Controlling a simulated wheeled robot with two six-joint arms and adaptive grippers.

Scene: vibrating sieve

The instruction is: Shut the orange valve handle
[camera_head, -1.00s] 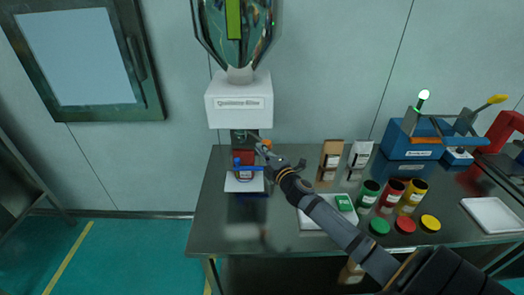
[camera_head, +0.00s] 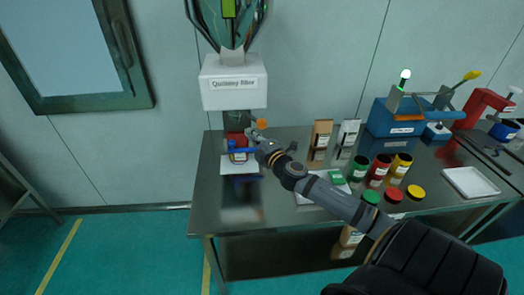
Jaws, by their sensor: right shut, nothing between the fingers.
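The orange valve handle (camera_head: 261,124) shows as a small round orange knob below the white box of the sieve machine (camera_head: 234,86). My right gripper (camera_head: 253,135) is at the handle, just below and left of the orange knob. Its fingers are shut with nothing between them; whether they touch the handle I cannot tell. My right arm comes in from the lower right and hides part of the table. A red part (camera_head: 236,141) and a blue bar (camera_head: 242,150) sit under the machine, partly behind the gripper. My left gripper is not in view.
The steel table (camera_head: 228,205) holds several jars with coloured lids, two upright packets (camera_head: 321,132), a blue device (camera_head: 395,118) and a white tray (camera_head: 471,182). The table's front left is clear. A window (camera_head: 70,45) is on the left wall.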

